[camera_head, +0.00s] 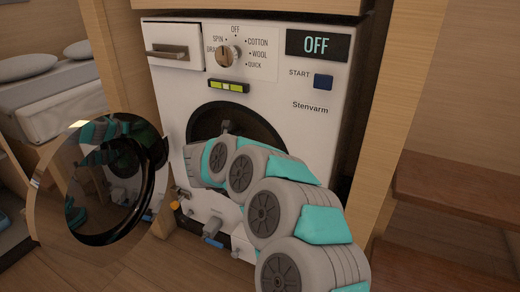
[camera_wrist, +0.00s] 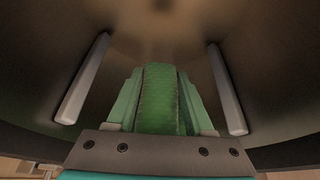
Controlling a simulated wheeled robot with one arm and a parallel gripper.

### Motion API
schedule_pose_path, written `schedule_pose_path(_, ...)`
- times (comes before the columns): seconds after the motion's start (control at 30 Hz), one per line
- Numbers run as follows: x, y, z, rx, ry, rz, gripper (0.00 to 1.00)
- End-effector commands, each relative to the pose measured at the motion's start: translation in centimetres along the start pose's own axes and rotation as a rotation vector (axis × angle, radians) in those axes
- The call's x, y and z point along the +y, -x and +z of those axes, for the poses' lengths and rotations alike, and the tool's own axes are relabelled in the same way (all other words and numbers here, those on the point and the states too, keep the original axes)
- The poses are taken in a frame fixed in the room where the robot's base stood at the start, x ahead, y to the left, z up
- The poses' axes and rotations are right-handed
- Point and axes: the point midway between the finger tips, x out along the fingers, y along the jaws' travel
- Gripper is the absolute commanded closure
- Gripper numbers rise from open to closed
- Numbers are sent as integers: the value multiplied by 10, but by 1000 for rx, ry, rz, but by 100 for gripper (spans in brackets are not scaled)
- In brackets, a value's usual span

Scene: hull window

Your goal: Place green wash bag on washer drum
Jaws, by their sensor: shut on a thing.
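The green wash bag (camera_wrist: 159,100) shows in the wrist view, held between the two fingers of my gripper (camera_wrist: 160,105), which is shut on it. Around it is the brown, curved inside of the washer drum (camera_wrist: 160,35), so the bag is inside the drum. Whether the bag touches the drum wall cannot be told. In the head view, the white washer (camera_head: 310,135) stands ahead with its round opening (camera_head: 208,112) uncovered. My arm reaches into that opening and hides its lower part. The bag and my fingertips are hidden in the head view.
The round glass door (camera_head: 108,232) is swung open at the left of the opening. Grey bars (camera_wrist: 82,80) and (camera_wrist: 227,90) run along the drum wall on both sides of my gripper. Wooden posts flank the washer. A wooden bench (camera_head: 460,190) stands at right.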

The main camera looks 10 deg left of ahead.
Motion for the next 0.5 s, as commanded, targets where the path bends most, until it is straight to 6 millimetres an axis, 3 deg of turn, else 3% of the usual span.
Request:
schedule_pose_path(0.2, -1, -46, 23, -5, -4, -1, 100)
schedule_pose_path(0.5, 0, -85, 38, -3, -1, -2, 100)
